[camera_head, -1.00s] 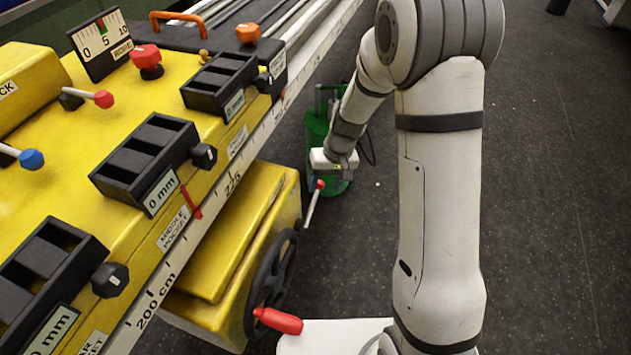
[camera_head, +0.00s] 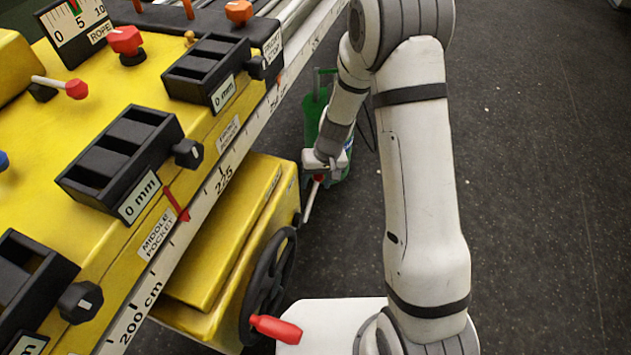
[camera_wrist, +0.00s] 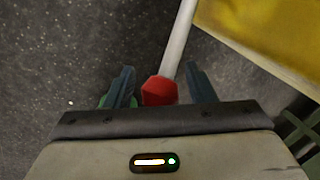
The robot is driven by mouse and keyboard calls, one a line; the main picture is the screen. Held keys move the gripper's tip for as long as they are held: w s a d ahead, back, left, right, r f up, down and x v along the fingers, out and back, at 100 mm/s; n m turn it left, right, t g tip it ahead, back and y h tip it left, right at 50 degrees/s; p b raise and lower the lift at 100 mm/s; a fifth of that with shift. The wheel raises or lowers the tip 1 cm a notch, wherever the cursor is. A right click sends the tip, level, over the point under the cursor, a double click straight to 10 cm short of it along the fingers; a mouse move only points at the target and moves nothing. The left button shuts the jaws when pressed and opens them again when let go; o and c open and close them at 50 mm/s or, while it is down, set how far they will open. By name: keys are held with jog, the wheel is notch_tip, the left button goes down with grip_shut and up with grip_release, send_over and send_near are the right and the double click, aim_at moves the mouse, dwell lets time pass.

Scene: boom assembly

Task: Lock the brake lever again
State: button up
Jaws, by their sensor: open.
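The brake lever (camera_head: 308,204) is a pale rod with a red knob, beside the yellow machine body below the scale rail. Its rod runs from the knob down toward the handwheel side. In the wrist view the red knob (camera_wrist: 159,91) lies between the two dark fingers of my gripper (camera_wrist: 158,86), with a gap visible on each side. My gripper (camera_head: 322,174) is open at the top of the lever in the head view, partly covering the knob. Contact with the knob cannot be told.
A black handwheel (camera_head: 268,285) with a red handle (camera_head: 275,329) is mounted on the yellow housing (camera_head: 215,255) below the lever. A green container (camera_head: 317,112) stands on the floor behind my gripper. The dark floor to the right is clear.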

grip_shut()
dwell(0.6)
